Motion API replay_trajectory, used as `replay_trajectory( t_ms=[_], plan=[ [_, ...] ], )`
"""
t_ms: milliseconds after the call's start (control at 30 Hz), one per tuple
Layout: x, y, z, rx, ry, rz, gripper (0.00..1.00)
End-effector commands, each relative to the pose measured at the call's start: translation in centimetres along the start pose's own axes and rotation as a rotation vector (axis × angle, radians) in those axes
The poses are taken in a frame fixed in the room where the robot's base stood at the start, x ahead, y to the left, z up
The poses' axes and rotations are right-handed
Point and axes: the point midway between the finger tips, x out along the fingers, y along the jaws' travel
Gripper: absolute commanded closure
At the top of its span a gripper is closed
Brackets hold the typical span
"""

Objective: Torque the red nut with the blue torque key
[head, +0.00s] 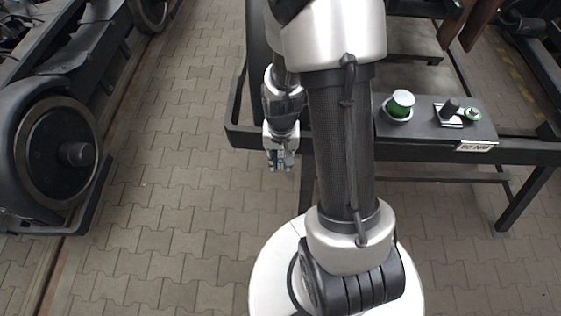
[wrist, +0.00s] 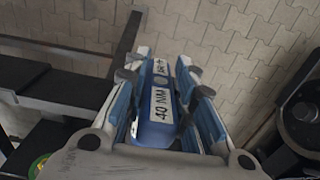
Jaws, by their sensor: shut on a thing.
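My gripper (head: 280,160) hangs beside the front left corner of the dark bench, above the paved floor. In the wrist view my gripper (wrist: 166,78) is shut on the blue torque key (wrist: 155,134), which has a white label reading "40 NM". The key lies between the blue-sided fingers, which hide part of it. In the head view the key is too small to make out clearly. I see no red nut in either view.
A bogie wheel (head: 62,152) stands at the left by a rail. Paved floor (head: 175,190) between is clear.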

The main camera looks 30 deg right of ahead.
Motion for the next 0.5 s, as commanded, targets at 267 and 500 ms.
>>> replay_trajectory(
  t_ms=[267, 500],
  plan=[
    [0.0, 0.0, -2.0, 0.001, 0.002, 0.0, 1.0],
    [0.0, 0.0, -3.6, 0.001, 0.001, 0.0, 1.0]
  ],
)
